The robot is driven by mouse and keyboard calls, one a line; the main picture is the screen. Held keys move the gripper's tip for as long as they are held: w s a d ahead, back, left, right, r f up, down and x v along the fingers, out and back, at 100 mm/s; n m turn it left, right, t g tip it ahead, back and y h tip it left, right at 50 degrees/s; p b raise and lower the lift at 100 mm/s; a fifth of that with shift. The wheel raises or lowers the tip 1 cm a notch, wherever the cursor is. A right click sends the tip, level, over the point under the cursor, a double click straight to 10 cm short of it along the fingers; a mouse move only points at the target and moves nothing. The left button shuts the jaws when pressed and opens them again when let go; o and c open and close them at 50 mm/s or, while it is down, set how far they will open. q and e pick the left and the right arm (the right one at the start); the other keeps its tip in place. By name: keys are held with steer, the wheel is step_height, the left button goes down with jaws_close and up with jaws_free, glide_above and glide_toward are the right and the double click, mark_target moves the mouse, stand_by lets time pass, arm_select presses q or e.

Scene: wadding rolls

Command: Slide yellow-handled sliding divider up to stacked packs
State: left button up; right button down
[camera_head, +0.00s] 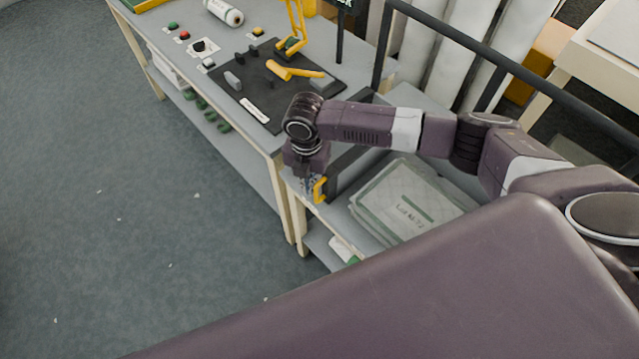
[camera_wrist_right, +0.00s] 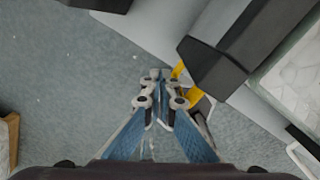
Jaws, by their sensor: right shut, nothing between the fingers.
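The sliding divider (camera_head: 350,163) is a dark grey upright panel on the side table, partly hidden behind my right arm. Its yellow handle (camera_head: 320,190) is at the end facing the aisle; the handle (camera_wrist_right: 197,97) also shows in the right wrist view, beside the dark divider (camera_wrist_right: 212,68). The stacked packs (camera_head: 405,208), pale and clear-wrapped with a label, lie to the right of the divider; a strip of table shows between them. My right gripper (camera_wrist_right: 156,78) is shut and empty, pointing down just left of the handle. Whether it touches the handle I cannot tell. My left gripper is out of view.
A workbench (camera_head: 225,120) with a black mat, yellow tools and buttons adjoins on the left. A dark rail (camera_head: 500,62) runs behind the packs, with white rolls (camera_head: 470,50) beyond. The floor (camera_head: 120,220) at left is mostly clear.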

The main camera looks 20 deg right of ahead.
mark_target(317, 195)
steer(key=shift+s+d+p, duration=0.3)
steer(key=shift+s+p, duration=0.35)
steer(key=shift+s, duration=0.15)
steer(key=shift+s+d+p, duration=0.25)
steer(key=shift+s+p, duration=0.45)
steer(key=shift+s, duration=0.1)
steer(key=shift+s+d+p, duration=0.3)
steer(key=shift+s+p, duration=0.35)
steer(key=shift+s, duration=0.15)
steer(key=shift+w, duration=0.1)
steer(key=shift+w+a+f+b, duration=0.15)
steer(key=shift+w+b, duration=0.1)
steer(key=shift+w, duration=0.15)
steer(key=shift+w+a+r+b, duration=0.1)
steer(key=shift+w+a+b, duration=0.1)
steer(key=shift+w, duration=0.55)
step_height(317, 195, up, 6)
steer(key=p, duration=0.5)
steer(key=shift+p, duration=0.4)
steer(key=shift+r, duration=1.55)
steer(key=shift+s+f, duration=0.1)
